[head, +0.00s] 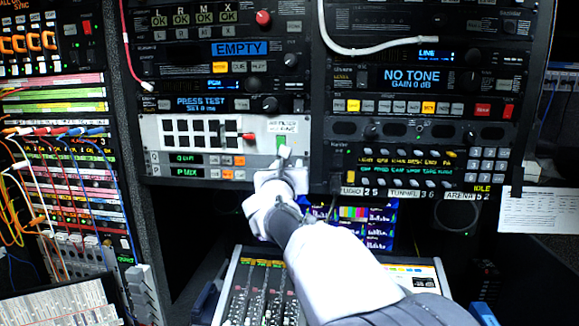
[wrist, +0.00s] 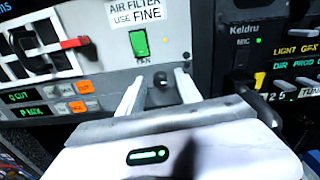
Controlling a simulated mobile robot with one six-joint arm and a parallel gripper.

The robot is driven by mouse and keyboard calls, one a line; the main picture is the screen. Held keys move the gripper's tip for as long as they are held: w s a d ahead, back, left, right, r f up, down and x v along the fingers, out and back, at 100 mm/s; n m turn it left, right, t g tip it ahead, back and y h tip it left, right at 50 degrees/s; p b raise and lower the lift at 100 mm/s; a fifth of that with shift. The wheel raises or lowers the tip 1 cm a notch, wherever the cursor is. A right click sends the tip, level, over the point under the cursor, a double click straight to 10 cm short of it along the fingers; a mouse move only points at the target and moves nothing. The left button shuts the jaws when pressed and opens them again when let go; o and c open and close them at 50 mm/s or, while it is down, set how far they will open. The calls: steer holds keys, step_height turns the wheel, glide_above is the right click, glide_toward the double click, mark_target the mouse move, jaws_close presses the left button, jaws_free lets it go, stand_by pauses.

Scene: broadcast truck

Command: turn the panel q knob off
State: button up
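I cannot read a "Q" label at this knob. My gripper (wrist: 158,86) is open, with one pale finger on each side of the knob and a visible gap to each. In the head view my gripper (head: 284,158) is at the panel's lower right and hides the knob.
A red-handled lever (wrist: 75,42) and lit orange buttons (wrist: 82,87) lie left of the knob. A Keldru unit (wrist: 243,60) with small switches is close on the right. A mixing desk (head: 262,290) stands below my arm. A white cable (head: 370,48) hangs above.

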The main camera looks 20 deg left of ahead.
jaws_close()
